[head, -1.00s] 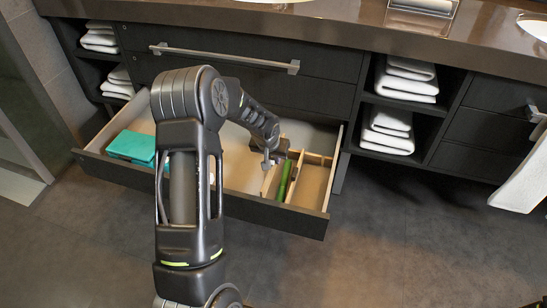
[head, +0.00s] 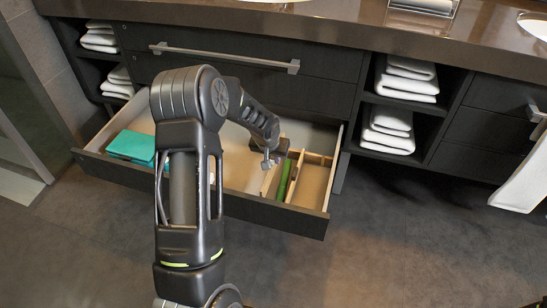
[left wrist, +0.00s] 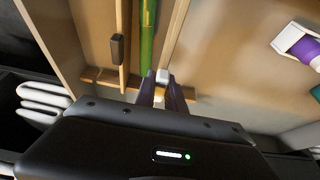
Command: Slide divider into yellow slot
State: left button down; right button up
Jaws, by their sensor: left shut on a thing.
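My left gripper (head: 270,160) reaches down into the right part of the open drawer (head: 230,205). In the left wrist view its fingers (left wrist: 160,92) are shut on a thin light-wood divider (left wrist: 178,35), which shows nearly edge-on. In the head view the divider (head: 267,182) stands beside a long green item (head: 284,180), on its left. The gripper hides its upper end. Another wooden panel (left wrist: 123,45) with a small dark block stands on the green item's other side. I cannot make out the yellow slot for certain. My right gripper is not in view.
A teal box (head: 132,146) lies at the drawer's left end. A white-and-purple item (left wrist: 300,45) lies on the drawer floor in the left wrist view. Folded towels (head: 388,130) fill the shelves to the right. The counter (head: 330,28) overhangs behind the drawer.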

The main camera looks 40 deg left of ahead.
aim_at(273, 168)
pick_arm(q)
jog(key=shift+f+b, duration=2.35)
jog(key=shift+f, duration=0.3)
dwell(0.7)
jog(key=c, duration=1.3)
grip_release()
jog(key=p+v, duration=0.2)
jog(key=v, duration=0.5)
jog(key=shift+s+d+r, duration=0.1)
jog(key=shift+s+r, duration=0.05)
jog(key=shift+r, duration=0.2)
